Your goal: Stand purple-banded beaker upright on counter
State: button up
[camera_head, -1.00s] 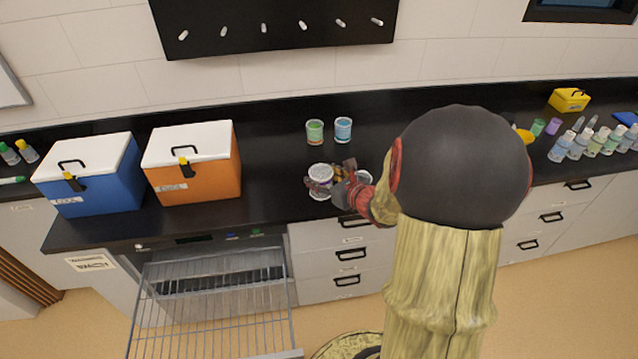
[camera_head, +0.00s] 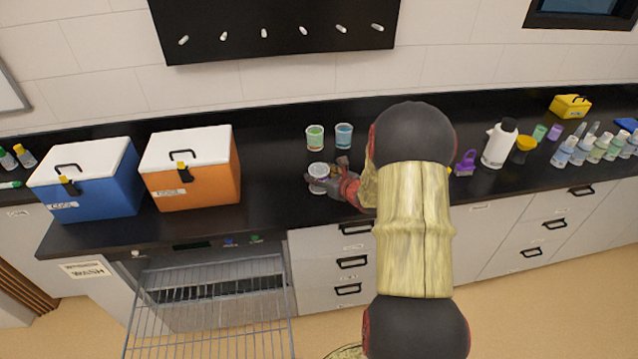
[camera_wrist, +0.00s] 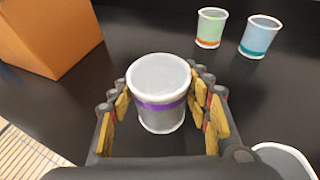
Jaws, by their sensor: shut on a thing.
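The purple-banded beaker (camera_wrist: 158,104) is a pale, translucent cup with a purple band, between the fingers of my gripper (camera_wrist: 163,100) in the wrist view. It looks upright, with its open rim up and its base at or just above the black counter (camera_wrist: 200,65); I cannot tell whether it touches. In the head view the beaker (camera_head: 318,180) is near the counter's front edge, with my gripper (camera_head: 325,184) shut around it.
A green beaker (camera_head: 315,138) and a blue beaker (camera_head: 344,136) stand behind. An orange cooler (camera_head: 205,185) and a blue cooler (camera_head: 95,195) are left. Another pale rim (camera_wrist: 285,158) shows at lower right of the wrist view. An open wire rack (camera_head: 205,310) juts out below the counter.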

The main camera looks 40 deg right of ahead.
jog(key=shift+w+d+f, duration=0.15)
jog(key=shift+w+f, duration=0.15)
jog(key=shift+f, duration=0.15)
jog(key=shift+f+b, duration=0.5)
jog(key=shift+f, duration=0.85)
jog(key=shift+f, duration=0.25)
jog(key=o, duration=1)
jog(key=shift+r, duration=0.1)
